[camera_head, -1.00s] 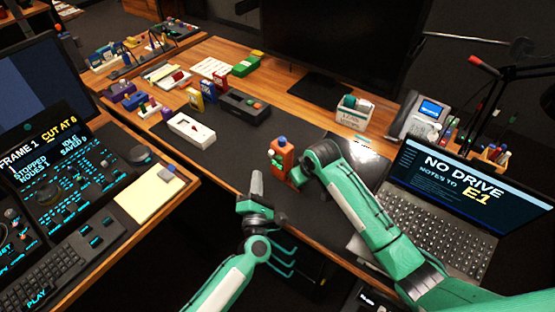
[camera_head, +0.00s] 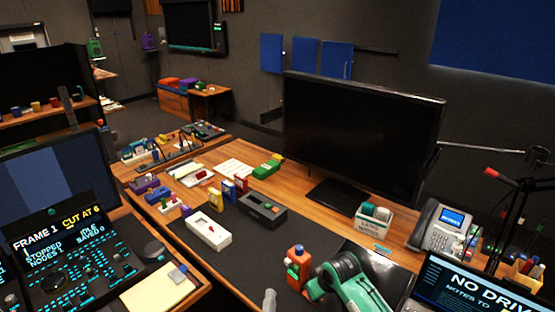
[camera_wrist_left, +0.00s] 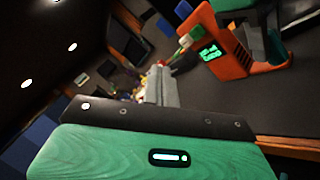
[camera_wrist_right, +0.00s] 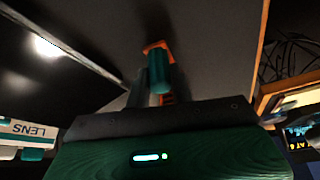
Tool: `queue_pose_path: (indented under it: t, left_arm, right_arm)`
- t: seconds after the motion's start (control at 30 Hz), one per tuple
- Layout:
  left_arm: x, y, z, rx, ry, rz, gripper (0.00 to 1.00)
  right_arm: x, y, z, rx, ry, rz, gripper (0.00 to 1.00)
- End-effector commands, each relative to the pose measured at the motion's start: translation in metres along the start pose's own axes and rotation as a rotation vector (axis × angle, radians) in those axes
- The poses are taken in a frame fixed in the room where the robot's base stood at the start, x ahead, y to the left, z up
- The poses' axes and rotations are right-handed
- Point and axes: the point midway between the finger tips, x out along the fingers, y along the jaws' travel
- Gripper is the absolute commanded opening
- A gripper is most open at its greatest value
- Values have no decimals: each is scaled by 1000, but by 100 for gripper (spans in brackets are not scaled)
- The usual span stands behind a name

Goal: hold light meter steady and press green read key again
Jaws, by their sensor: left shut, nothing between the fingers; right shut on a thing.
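The light meter, an orange upright device (camera_head: 298,257), stands at the front of the dark mat with green patches on its face. It also shows in the left wrist view, with its green-lit display (camera_wrist_left: 210,52). I cannot tell for sure which green patch is the read key. My right gripper is shut on the meter from the right; its fingers (camera_wrist_right: 155,90) show in the right wrist view, with orange between them. My left gripper (camera_head: 269,299) is shut and empty, to the left of and nearer than the meter, apart from it. Its closed fingertips (camera_wrist_left: 160,82) point past the meter's face.
A white box (camera_head: 208,231) and a dark grey box (camera_head: 262,207) lie farther back on the mat. A large monitor (camera_head: 360,130) stands behind. A laptop (camera_head: 470,285) is at the right, and a console with a yellow notepad (camera_head: 160,288) at the left.

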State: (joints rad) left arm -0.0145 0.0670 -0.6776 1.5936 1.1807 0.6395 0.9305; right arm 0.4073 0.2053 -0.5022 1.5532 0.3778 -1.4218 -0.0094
Motion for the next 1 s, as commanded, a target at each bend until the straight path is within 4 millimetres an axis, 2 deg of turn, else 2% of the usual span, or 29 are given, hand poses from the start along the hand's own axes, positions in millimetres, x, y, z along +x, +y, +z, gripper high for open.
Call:
queue_pose_path:
  t: [0.53,1.0]
  left_arm:
    - [-40,14,8,0,0,0,0]
    - [-44,15,10,1,0,0,0]
  right_arm:
    - [0,0,0,0,0,0,0]
    - [0,0,0,0,0,0,0]
